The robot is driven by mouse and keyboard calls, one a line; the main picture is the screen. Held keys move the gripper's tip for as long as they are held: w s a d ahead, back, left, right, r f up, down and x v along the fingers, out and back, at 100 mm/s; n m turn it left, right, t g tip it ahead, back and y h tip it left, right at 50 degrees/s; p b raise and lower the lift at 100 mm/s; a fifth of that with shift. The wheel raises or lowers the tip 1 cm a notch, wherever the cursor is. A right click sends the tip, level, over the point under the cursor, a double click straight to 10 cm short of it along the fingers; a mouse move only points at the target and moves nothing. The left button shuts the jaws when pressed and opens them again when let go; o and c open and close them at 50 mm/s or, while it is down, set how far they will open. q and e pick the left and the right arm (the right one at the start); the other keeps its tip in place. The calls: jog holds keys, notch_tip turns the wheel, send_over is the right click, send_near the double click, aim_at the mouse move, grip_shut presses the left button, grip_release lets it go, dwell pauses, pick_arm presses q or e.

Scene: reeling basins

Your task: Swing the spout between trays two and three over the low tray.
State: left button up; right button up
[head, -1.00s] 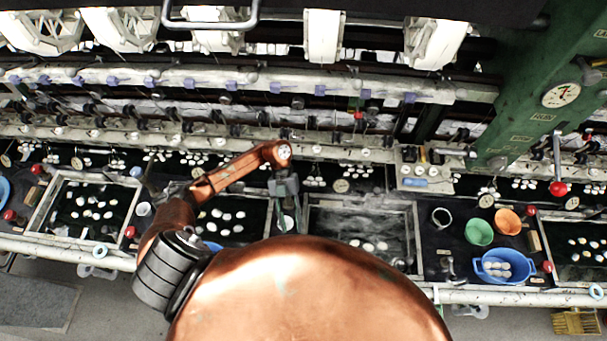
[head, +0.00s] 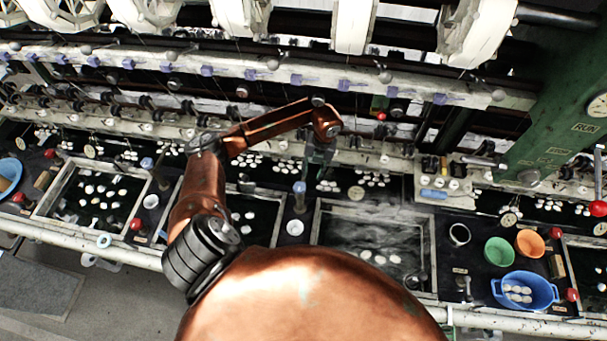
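The spout between trays two and three shows as a post with a blue top (head: 299,188); a small white cup-like piece (head: 294,228) is in front of it. Tray two (head: 277,222) is partly hidden behind my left arm and holds white cocoons on dark water. Tray three (head: 434,262) has cloudy water and a few cocoons near its front. I cannot tell which tray is low. My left gripper (head: 318,158) points down behind and slightly right of the spout, apart from it in the picture. Its fingers are too small to read. My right gripper is out of view.
Tray one (head: 48,187) is at left. A green bowl (head: 498,251), an orange bowl (head: 530,243) and a blue basin (head: 541,289) of cocoons stand right of tray three. A pale rail (head: 95,245) runs along the front. The reeling machinery and a green post (head: 560,135) bound the back.

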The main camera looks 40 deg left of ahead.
pick_arm(q)
jog(key=shift+y, duration=0.5)
jog(key=a+f+p, duration=0.1)
jog(key=f, duration=0.1)
jog(key=a+f, duration=0.2)
jog(key=shift+a+p, duration=0.1)
jog(key=shift+p, duration=0.3)
jog(key=shift+x, duration=0.75)
jog(key=shift+c, duration=0.4)
grip_shut()
